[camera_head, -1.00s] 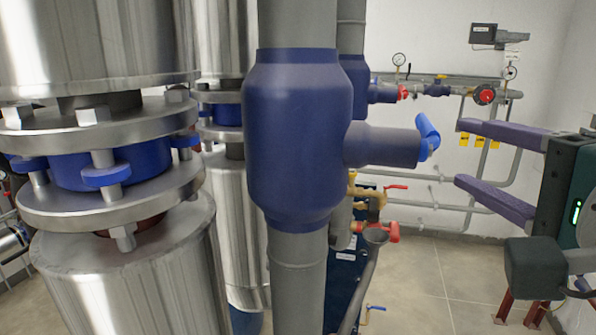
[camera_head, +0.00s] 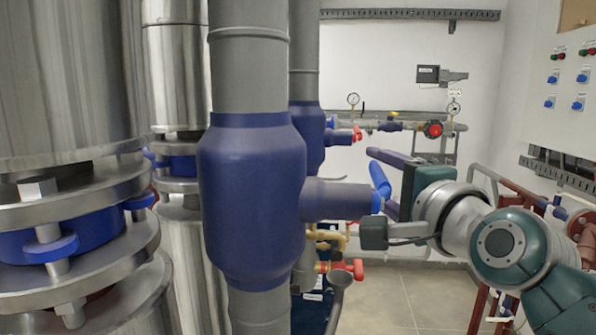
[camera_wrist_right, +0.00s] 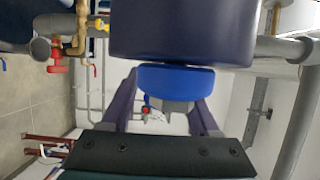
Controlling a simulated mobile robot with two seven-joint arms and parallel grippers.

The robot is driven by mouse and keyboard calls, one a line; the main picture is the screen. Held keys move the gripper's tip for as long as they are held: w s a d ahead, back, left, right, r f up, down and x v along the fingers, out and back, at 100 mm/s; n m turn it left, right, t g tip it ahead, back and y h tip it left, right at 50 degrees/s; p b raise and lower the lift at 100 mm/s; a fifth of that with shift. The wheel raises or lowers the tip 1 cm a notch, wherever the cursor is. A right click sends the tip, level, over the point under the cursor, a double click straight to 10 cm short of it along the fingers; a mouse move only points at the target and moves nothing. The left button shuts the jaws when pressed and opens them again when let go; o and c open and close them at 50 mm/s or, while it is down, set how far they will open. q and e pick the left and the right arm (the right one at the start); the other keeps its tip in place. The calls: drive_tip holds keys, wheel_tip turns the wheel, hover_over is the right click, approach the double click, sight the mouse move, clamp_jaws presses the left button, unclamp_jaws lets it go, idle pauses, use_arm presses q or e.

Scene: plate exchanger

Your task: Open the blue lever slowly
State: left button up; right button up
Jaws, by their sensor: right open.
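In the right wrist view the lever (camera_wrist_right: 176,82) appears as a wide blue bar at the edge of a dark blue body. My right gripper (camera_head: 379,178) is open, with purple fingers above and below the lever in the head view. In the wrist view the fingers (camera_wrist_right: 165,90) lie on either side of the lever; I cannot tell whether they touch it. My left gripper is not in view.
Steel cylinders with bolted flanges (camera_head: 75,240) fill the left. A red-handled valve (camera_head: 340,268) sits below the stub. A control panel (camera_head: 560,75) hangs on the right wall. Floor (camera_head: 400,300) shows at the lower middle.

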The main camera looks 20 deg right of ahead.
clamp_jaws()
idle(0.5)
idle(0.9)
